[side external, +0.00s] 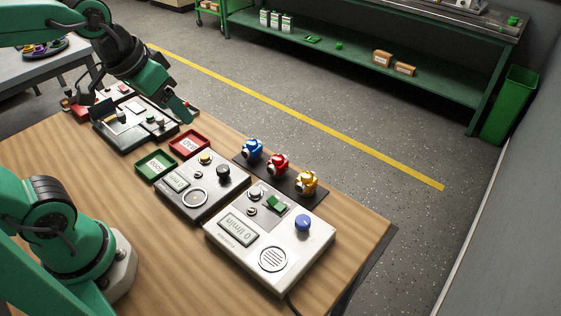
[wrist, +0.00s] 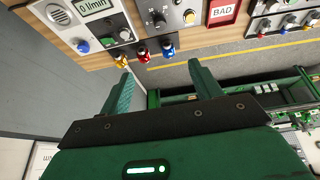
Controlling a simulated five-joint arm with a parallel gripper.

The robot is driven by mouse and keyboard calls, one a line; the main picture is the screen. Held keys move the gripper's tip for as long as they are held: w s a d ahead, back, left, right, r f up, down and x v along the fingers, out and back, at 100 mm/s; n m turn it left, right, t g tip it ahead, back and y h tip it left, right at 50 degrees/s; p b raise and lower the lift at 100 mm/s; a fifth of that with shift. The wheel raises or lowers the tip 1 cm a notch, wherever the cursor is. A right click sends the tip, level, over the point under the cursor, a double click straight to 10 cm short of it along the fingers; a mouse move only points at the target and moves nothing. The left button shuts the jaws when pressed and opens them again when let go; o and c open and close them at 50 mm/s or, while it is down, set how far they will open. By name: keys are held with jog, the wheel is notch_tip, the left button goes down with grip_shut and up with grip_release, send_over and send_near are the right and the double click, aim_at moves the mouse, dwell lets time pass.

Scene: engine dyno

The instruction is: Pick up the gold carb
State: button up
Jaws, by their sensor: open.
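The gold carb (side external: 306,182) stands at the right end of a dark strip on the wooden bench, beside a red carb (side external: 277,164) and a blue carb (side external: 251,150). In the wrist view the gold carb (wrist: 121,61) is at the left of the three, beyond my fingertips. My gripper (side external: 181,110) is up over the far left of the bench, well away from the carbs. In the wrist view my gripper (wrist: 160,68) has its two green fingers spread apart with nothing between them.
A white flow box (side external: 270,237) and a dark control box (side external: 196,184) stand in front of the carbs. A green tray (side external: 156,164) and a red tray (side external: 189,143) lie left of them. Another device (side external: 135,122) sits at the bench's far left. Bare wood shows at the front.

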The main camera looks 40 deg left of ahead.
jog(key=w+d+f+g, duration=0.1)
jog(key=w+d, duration=0.3)
jog(key=w, duration=0.3)
jog(key=g, duration=0.4)
send_over(307, 174)
jog(key=f, duration=1.4)
jog(key=shift+a+f, duration=0.3)
jog(key=shift+w+d+f, duration=0.1)
jog(key=shift+d+f, duration=0.25)
jog(key=shift+f, duration=4.05)
jog(key=c, duration=1.2)
jog(key=shift+o, duration=0.2)
jog(key=shift+r, duration=0.2)
